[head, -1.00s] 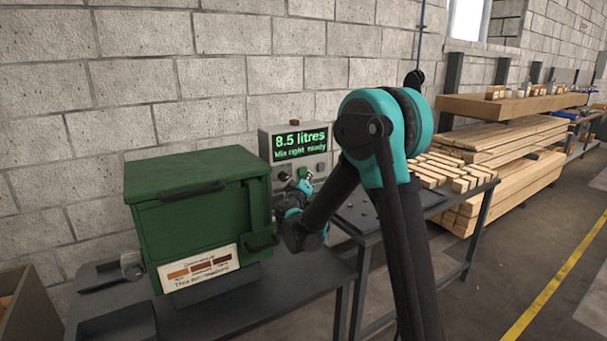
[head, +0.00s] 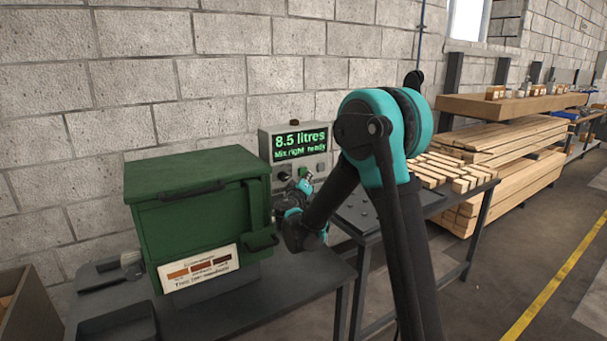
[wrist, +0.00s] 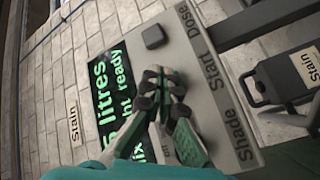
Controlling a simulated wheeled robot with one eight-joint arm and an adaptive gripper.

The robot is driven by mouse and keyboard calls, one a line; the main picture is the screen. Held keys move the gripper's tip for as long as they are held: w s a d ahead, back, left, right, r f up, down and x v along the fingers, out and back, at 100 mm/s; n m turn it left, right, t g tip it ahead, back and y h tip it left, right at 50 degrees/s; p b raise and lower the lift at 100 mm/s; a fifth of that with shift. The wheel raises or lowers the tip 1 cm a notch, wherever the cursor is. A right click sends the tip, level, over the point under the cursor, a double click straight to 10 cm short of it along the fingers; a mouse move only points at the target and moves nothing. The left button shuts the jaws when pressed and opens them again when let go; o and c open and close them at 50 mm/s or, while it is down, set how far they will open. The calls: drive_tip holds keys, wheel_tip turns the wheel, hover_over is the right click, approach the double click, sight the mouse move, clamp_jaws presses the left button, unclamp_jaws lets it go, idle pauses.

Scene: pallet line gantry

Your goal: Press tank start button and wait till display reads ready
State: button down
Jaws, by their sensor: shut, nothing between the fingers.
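A grey control box (head: 265,147) stands against the wall behind the green tank. Its display (head: 299,142) shows green text, "8.5 litres" above "Mix right, ready". In the wrist view the display (wrist: 104,75) is seen turned on its side. The panel (wrist: 185,52) carries the labels Dose, Start and Shade, with a dark square button (wrist: 153,36) on the Dose side. My gripper (wrist: 165,90) is shut and empty, in front of the panel at about the Start label. Its fingers hide the start button, and I cannot tell whether they touch it.
The green tank (head: 190,172) sits on a dark bench to the left of my arm. A table with short wooden blocks (head: 440,172) stands to the right, with stacked planks (head: 520,140) beyond. A yellow floor line (head: 560,280) runs along open floor.

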drive_tip(key=shift+w+a, duration=0.25)
drive_tip(key=shift+w, duration=0.05)
drive_tip(key=shift+w+a, duration=0.25)
drive_tip(key=shift+w, duration=0.2)
idle(0.8)
drive_tip(key=shift+s, duration=0.1)
drive_tip(key=shift+s+d, duration=0.5)
drive_tip(key=shift+s, duration=0.2)
idle(0.3)
drive_tip(key=s+d, duration=0.2)
drive_tip(key=s, duration=0.2)
drive_tip(key=shift+s+d, duration=0.1)
drive_tip(key=shift+d, duration=0.3)
idle(0.5)
